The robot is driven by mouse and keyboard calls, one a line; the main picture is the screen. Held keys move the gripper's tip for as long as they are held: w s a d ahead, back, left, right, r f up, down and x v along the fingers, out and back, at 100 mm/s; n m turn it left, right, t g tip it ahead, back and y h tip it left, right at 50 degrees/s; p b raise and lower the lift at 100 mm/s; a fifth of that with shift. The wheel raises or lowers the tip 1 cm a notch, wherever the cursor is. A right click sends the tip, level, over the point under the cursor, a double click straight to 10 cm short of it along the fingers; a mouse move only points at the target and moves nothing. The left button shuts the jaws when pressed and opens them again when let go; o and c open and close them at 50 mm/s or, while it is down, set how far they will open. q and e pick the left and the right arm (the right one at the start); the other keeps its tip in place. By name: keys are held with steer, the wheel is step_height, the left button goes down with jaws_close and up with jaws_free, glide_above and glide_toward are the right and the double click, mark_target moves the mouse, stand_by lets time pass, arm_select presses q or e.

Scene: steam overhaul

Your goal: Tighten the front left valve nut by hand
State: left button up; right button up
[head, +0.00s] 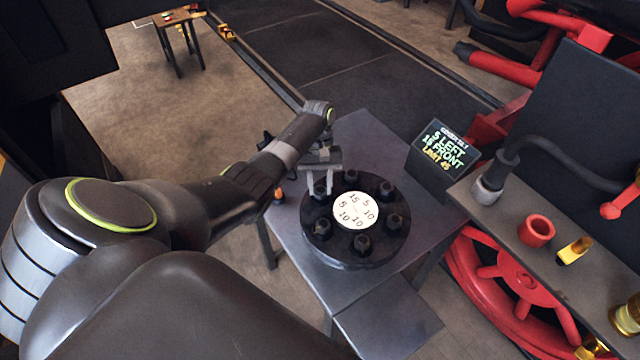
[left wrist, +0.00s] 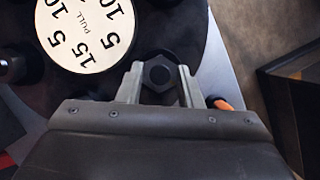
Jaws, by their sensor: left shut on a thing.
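A round black valve cover (head: 345,255) lies on a grey metal table, with several dark hex nuts around a white numbered disc (head: 356,211). The disc also shows in the left wrist view (left wrist: 84,30). My left gripper (head: 320,190) reaches down from above onto the nut at the upper left of the ring in the head view. In the left wrist view its two fingers (left wrist: 159,80) stand on either side of that dark hex nut (left wrist: 159,73) and are shut on it. The nut is mostly hidden by the fingers in the head view. My right gripper is not in view.
A dark sign (head: 443,150) reading "5 LEFT, 15 FRONT" stands at the table's (head: 365,132) back right. A shelf (head: 515,240) at the right holds a red ring (head: 536,231) and brass parts. A small orange-tipped thing (head: 279,194) is at the table's left edge.

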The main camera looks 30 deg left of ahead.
mark_target(321, 189)
arm_select(q)
steer(key=shift+w+r, duration=0.1)
steer(key=o, duration=1)
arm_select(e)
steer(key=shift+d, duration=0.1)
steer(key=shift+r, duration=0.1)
arm_select(q)
steer(key=shift+a+r+p, duration=0.1)
steer(key=shift+r+p, duration=0.25)
steer(key=shift+r, duration=0.05)
steer(key=p+v, duration=0.1)
steer(key=v, duration=0.1)
steer(key=shift+r+p, duration=0.35)
steer(key=shift+p, duration=0.05)
steer(key=shift+w+b+v, duration=0.1)
steer(key=shift+b+v, duration=0.05)
steer(key=shift+v, duration=3.3)
steer(key=shift+w+b+v, duration=0.15)
steer(key=shift+v, duration=3.3)
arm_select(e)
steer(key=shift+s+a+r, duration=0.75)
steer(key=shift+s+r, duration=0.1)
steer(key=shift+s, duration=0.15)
